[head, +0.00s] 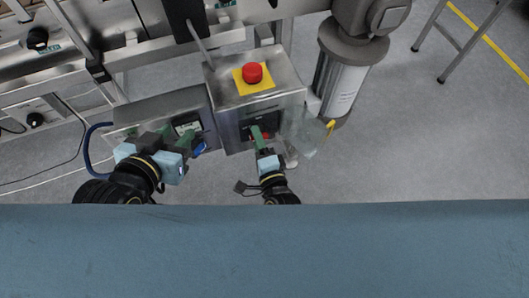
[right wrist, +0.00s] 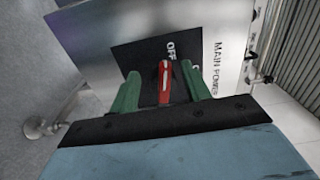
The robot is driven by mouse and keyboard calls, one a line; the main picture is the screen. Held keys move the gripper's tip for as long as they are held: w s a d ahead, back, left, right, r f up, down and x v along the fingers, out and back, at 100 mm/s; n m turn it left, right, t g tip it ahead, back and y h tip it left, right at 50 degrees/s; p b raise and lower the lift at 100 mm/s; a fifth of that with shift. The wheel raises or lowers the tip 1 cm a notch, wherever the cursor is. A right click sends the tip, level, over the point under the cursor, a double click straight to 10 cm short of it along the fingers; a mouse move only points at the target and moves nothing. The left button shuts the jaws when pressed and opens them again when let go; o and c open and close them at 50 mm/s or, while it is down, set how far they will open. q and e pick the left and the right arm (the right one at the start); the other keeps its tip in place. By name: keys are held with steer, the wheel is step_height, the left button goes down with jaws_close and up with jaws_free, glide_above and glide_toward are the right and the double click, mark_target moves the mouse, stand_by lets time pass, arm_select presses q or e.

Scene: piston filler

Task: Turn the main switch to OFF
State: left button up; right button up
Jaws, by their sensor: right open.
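The main switch has a red handle (right wrist: 164,83) on a black plate (right wrist: 148,57) in the right wrist view. The handle runs nearly up and down in that picture, its upper end close to the OFF lettering. A second label is mostly hidden by a finger. My right gripper (right wrist: 163,88) is open, one green finger on each side of the handle; I cannot tell whether they touch it. In the head view the right gripper (head: 258,133) is at the steel box's front. My left gripper (head: 176,138) is by the neighbouring panel; its jaw opening is unclear.
The steel box (head: 226,92) carries a red emergency button (head: 252,72) on a yellow plate. A clear flap (head: 303,130) stands to the right of the switch. A grey panel box (head: 160,108) with a display is at left. A white cylinder (head: 338,88) stands behind right.

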arm_select(q)
steer(key=s+a+f+g+y+p, duration=0.2)
steer(key=s+a+f+g, duration=0.3)
steer(key=s, duration=0.6)
steer(key=shift+f+n+g+y+p, duration=0.3)
steer(key=shift+f+g+p, duration=0.4)
steer(key=shift+f+g, duration=0.85)
arm_select(e)
steer(key=v, duration=1.3)
arm_select(q)
steer(key=shift+r, duration=0.15)
